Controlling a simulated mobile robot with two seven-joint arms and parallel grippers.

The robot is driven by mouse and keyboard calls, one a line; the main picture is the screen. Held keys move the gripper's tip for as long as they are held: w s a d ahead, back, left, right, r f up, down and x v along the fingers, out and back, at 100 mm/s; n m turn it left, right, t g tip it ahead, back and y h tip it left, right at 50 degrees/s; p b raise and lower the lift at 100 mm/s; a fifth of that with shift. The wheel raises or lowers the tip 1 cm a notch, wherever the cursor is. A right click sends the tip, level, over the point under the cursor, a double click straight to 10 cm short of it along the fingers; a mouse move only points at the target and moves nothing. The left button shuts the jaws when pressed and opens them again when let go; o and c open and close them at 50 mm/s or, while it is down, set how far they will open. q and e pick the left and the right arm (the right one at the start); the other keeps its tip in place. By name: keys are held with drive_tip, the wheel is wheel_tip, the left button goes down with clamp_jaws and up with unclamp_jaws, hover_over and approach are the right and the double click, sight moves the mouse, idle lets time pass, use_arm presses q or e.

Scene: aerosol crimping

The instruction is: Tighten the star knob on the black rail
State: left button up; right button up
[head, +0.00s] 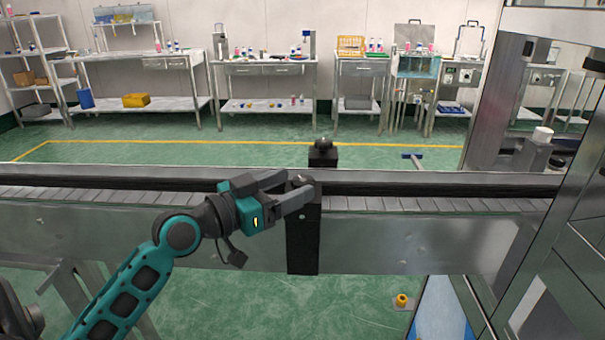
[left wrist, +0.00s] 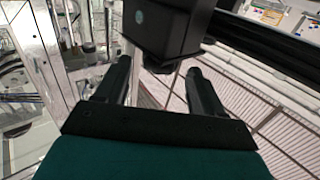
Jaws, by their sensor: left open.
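The black rail (head: 440,184) runs along the far side of the conveyor. A black bracket (head: 303,242) crosses the conveyor's near side, and a dark block with a rounded top (head: 322,152) stands behind the rail. My left gripper (head: 298,187) is at the upper end of the bracket, its two fingers apart. In the left wrist view my left gripper (left wrist: 160,68) has its fingers either side of a small dark knob-like part (left wrist: 158,68) under a black block (left wrist: 165,28). I cannot make out star lobes on it, nor whether the fingers touch it. My right gripper is not in view.
The conveyor (head: 440,204) with grey slats spans the view, with a metal side panel (head: 400,245). A metal machine frame (head: 565,230) stands at the right. Benches (head: 265,66) line the back wall, across open green floor. A small yellow item (head: 402,300) lies in front.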

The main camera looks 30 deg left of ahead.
sight(303, 180)
use_arm(q)
drive_tip(key=shift+x, duration=1.8)
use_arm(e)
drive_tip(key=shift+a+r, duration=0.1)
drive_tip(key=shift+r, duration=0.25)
